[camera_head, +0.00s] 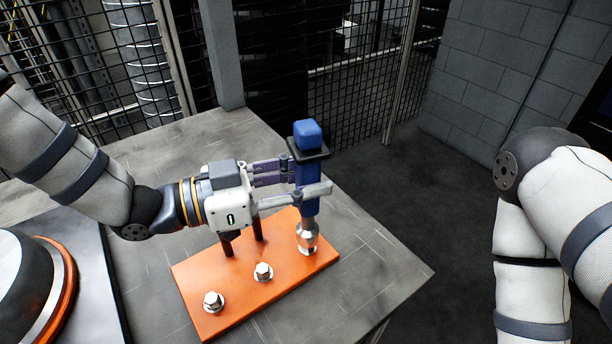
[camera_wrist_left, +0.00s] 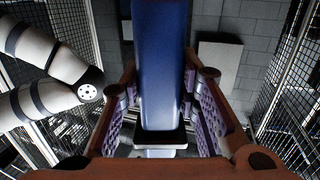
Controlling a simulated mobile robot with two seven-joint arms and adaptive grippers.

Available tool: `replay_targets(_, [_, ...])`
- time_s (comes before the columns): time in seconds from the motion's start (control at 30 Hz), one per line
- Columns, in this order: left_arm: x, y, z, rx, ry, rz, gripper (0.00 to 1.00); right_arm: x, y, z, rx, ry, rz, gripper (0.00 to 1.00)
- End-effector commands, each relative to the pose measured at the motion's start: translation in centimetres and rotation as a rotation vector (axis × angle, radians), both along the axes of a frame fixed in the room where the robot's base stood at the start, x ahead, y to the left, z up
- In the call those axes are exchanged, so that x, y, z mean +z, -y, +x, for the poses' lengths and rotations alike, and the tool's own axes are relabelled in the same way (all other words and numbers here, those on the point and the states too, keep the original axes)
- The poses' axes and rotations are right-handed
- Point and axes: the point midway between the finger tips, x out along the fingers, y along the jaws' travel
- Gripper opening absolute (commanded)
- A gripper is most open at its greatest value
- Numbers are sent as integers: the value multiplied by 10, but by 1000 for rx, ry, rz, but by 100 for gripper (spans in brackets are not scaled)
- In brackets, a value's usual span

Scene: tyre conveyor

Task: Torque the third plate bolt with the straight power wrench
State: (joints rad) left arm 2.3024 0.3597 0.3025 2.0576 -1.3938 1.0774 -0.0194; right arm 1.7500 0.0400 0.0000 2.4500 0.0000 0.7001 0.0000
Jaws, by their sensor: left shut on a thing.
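My left gripper (camera_head: 306,180) is shut on the blue straight power wrench (camera_head: 309,207), which stands upright with its blue end up. In the left wrist view the blue wrench body (camera_wrist_left: 163,65) lies between the padded fingers (camera_wrist_left: 165,105). Its silver socket (camera_head: 307,236) points down at the right end of the orange plate (camera_head: 240,312). The socket hides what is under it, so I cannot tell whether it sits on a bolt. Two silver bolts, one at the left (camera_head: 214,301) and one in the middle (camera_head: 263,271), stand on the plate. My right gripper is out of view.
The plate lies on a grey table (camera_head: 380,275) with free surface to its right. A round orange-rimmed thing (camera_head: 62,280) is at the left. Mesh fencing (camera_head: 360,80) and a block wall (camera_head: 500,60) stand behind.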

Motion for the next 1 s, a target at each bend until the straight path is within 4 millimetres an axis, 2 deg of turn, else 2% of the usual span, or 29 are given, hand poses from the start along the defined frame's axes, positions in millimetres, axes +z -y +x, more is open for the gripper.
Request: replay_targets(1.0, [-12, 0, 0, 0, 4, -4, 0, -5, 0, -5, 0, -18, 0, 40])
